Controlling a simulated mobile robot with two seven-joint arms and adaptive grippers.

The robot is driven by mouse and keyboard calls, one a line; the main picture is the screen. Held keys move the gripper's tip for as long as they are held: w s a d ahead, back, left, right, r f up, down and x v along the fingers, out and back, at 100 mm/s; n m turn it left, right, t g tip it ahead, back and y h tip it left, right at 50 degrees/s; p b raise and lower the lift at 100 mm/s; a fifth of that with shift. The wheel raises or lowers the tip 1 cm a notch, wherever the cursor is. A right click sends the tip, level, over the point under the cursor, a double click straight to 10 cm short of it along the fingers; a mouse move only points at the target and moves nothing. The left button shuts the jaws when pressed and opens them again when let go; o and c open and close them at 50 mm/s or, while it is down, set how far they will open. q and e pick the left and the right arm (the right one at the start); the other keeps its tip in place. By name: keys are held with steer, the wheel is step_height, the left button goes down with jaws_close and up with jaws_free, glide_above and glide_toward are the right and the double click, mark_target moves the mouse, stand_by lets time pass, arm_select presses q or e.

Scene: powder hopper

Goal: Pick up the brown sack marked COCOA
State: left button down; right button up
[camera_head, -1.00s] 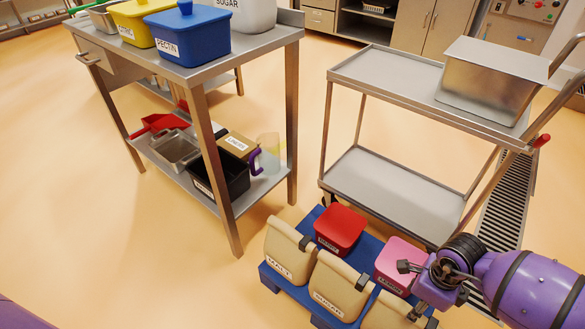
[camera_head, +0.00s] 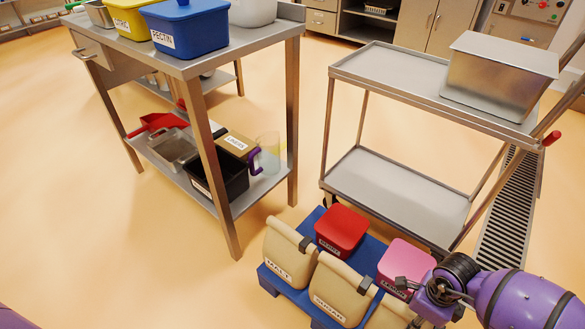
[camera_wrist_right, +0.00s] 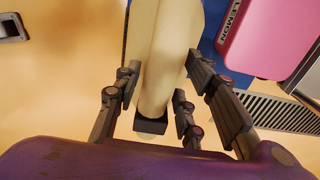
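Three tan sacks stand in a row on a blue pallet (camera_head: 268,281). The left sack (camera_head: 288,252) reads MALT; the label of the middle sack (camera_head: 340,290) is hard to read now and read SUGAR earlier. The third sack (camera_head: 388,314) is partly hidden and cut off by the frame; no COCOA label shows. My right gripper (camera_head: 418,300) is above this third sack. In the right wrist view my right gripper (camera_wrist_right: 160,100) is open, its fingers on either side of the sack's top (camera_wrist_right: 163,70). Whether they touch it is unclear. My left gripper is out of view.
On the pallet, a red tub (camera_head: 341,228) and a pink LEMON tub (camera_head: 405,262) stand behind the sacks, the pink one close to my right gripper. A steel cart (camera_head: 400,196) stands behind the pallet. A steel table (camera_head: 262,45) with tubs stands left.

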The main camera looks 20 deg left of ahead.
jaws_close()
steer(key=shift+w+r, duration=0.15)
steer(key=shift+a+r, duration=0.1)
